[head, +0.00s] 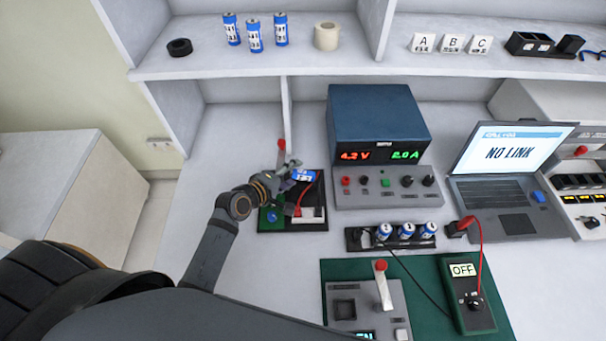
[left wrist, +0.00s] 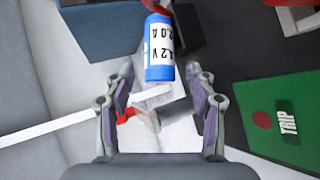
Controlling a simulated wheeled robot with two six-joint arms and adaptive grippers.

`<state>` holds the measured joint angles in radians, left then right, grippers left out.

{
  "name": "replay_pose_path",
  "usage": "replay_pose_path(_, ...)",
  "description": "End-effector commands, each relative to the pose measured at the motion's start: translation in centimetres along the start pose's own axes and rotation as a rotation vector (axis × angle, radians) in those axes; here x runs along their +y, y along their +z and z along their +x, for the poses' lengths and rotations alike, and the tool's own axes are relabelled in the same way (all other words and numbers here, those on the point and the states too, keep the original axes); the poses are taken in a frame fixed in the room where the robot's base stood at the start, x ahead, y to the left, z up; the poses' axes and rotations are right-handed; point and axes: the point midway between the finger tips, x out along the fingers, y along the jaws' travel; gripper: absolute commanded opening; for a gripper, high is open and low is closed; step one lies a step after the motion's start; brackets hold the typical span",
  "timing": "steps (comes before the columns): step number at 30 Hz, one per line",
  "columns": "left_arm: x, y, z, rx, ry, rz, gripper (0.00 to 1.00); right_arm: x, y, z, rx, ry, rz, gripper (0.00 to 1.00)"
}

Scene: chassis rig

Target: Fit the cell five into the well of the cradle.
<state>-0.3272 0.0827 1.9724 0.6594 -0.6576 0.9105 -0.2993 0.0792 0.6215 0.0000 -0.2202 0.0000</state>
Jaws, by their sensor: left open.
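A blue piece with a white label, apparently a cell (head: 304,174), is at the back of a black unit, by my left gripper (head: 283,184). In the left wrist view this blue piece (left wrist: 160,52) reads "4.2V 2.0A", and its near end shows between the tips of my left gripper (left wrist: 159,72). The gripper is open, with a gap on both sides of the piece. I cannot read which cell is five. I cannot tell for certain which unit is the cradle; a grey fixture (head: 378,299) has a dark square well (head: 344,309). My right gripper is out of view.
The black unit (head: 268,227) has a green TRIP panel (left wrist: 285,122). A power supply (head: 380,120) stands to its right. A black rack (head: 365,245) holds several blue cells. More cells (head: 254,36) stand on the shelf. A meter (head: 467,297) and laptop (head: 507,190) are at right.

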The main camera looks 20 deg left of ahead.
Motion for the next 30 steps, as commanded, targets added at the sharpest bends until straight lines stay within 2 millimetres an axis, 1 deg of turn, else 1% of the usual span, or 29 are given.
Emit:
replay_pose_path(4, 0.0, 0.0, 0.0, 0.0, -0.001, 0.0, 0.56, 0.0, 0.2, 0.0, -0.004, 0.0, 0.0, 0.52)
replay_pose_path(15, 0.0, 0.0, -0.1, 0.0, -0.001, 0.0, 0.06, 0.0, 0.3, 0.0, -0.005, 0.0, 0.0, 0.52)
replay_pose_path(16, 0.0, 0.0, -0.1, 0.0, -0.001, 0.0, 0.02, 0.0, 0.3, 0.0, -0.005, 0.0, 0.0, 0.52)
replay_pose_path(17, 0.0, 0.0, -0.1, 0.0, -0.001, 0.0, 0.0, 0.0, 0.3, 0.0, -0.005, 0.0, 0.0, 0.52)
replay_pose_path(26, 0.2, 0.0, -0.1, 0.001, 0.001, 0.0, 0.0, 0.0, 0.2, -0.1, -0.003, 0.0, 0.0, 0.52)
replay_pose_path(30, 1.3, 0.0, -0.7, 0.001, 0.003, 0.002, 0.0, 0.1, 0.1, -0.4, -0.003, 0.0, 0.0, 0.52)
